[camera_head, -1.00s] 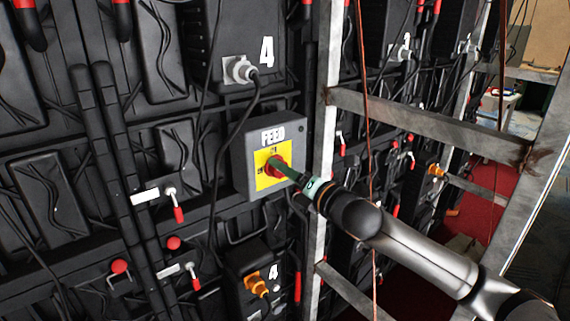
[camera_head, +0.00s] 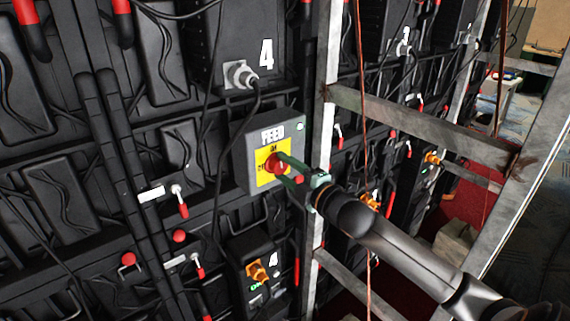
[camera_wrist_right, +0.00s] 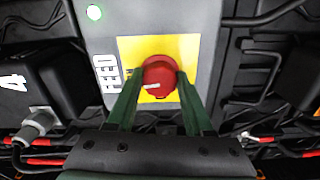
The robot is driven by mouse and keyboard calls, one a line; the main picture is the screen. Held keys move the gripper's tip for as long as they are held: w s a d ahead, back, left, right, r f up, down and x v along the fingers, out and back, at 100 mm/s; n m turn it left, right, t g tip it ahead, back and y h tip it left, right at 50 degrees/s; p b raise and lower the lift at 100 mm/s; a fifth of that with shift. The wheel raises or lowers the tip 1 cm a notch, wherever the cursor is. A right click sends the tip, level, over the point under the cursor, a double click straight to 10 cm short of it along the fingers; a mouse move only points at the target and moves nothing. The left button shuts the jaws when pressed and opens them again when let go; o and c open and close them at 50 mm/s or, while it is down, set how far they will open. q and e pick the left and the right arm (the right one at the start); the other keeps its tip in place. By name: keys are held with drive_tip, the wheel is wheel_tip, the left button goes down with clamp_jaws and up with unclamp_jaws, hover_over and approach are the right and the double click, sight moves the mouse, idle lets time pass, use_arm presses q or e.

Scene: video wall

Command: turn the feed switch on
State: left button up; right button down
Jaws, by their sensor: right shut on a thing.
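The feed switch is a grey box (camera_head: 250,190) marked FEED, with a yellow plate (camera_head: 262,181) and a red round knob (camera_head: 271,165), on the black wall of panels. In the right wrist view the knob (camera_wrist_right: 159,72) sits between the two green fingers of my right gripper (camera_wrist_right: 158,84), which is shut on it. The knob's white mark points left, towards the FEED lettering. A lamp (camera_wrist_right: 94,12) in the box's corner glows pale green. In the head view my right gripper (camera_head: 282,167) reaches the knob from the right. My left gripper is not in view.
A grey plug (camera_head: 240,75) with a black cable is above the box. Below is a unit with an orange plug (camera_head: 257,272) and a small green light. A metal frame upright (camera_head: 322,130) and crossbar (camera_head: 420,120) stand close to my right arm.

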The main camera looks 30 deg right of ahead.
drive_tip(key=shift+m, duration=0.9)
drive_tip(key=shift+c, duration=1.4)
unclamp_jaws()
drive_tip(key=shift+s+f, duration=0.15)
drive_tip(key=shift+s, duration=0.4)
drive_tip(key=s+d+b, duration=0.1)
drive_tip(key=s, duration=1)
drive_tip(key=shift+s+b, duration=0.2)
drive_tip(key=shift+b, duration=0.15)
